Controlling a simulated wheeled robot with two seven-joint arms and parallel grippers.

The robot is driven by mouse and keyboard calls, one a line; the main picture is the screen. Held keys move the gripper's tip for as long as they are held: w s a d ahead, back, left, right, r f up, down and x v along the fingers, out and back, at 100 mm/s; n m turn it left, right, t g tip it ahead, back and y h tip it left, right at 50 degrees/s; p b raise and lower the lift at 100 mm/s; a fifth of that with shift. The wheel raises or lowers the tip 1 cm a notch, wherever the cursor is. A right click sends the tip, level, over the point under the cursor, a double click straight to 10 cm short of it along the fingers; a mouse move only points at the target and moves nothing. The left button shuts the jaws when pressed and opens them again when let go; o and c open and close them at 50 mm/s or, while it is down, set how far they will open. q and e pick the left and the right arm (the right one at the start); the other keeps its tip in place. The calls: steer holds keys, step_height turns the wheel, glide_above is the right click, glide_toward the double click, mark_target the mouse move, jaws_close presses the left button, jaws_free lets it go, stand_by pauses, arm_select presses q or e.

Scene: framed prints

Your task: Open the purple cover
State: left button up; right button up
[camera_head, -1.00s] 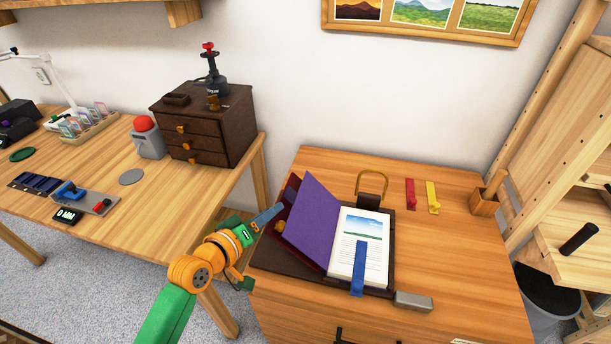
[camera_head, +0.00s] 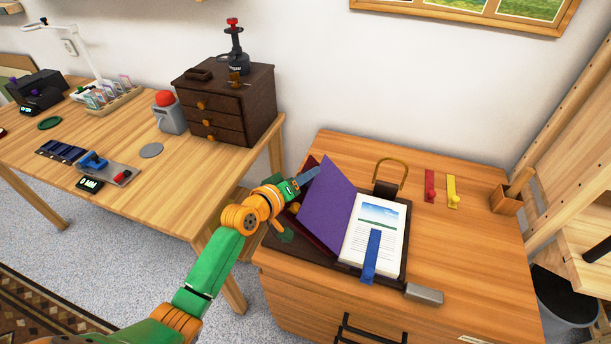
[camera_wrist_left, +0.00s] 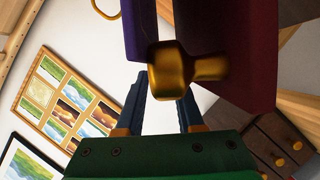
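The purple cover (camera_head: 325,208) stands tilted up, part open, along the left side of a white printed page (camera_head: 381,216) with a blue ribbon (camera_head: 371,257) across it. Its dark red outer side (camera_head: 301,228) faces left and carries a gold knob. My left gripper (camera_head: 307,176) is beside the cover's outer left side, near its upper edge. In the left wrist view the fingers (camera_wrist_left: 163,103) are apart. The gold knob (camera_wrist_left: 170,70) looms in front of them, with the purple and dark red panels around it; I cannot tell whether they touch. My right gripper is not in view.
The book's dark base lies on a wooden cabinet top (camera_head: 460,250). A metal block (camera_head: 424,293), a brass loop (camera_head: 391,170), red (camera_head: 430,187) and yellow (camera_head: 453,191) tags and a wooden box (camera_head: 507,200) are around it. A desk with dark drawers (camera_head: 223,105) stands left.

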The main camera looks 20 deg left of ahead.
arm_select(q)
jaws_close()
stand_by(1.3)
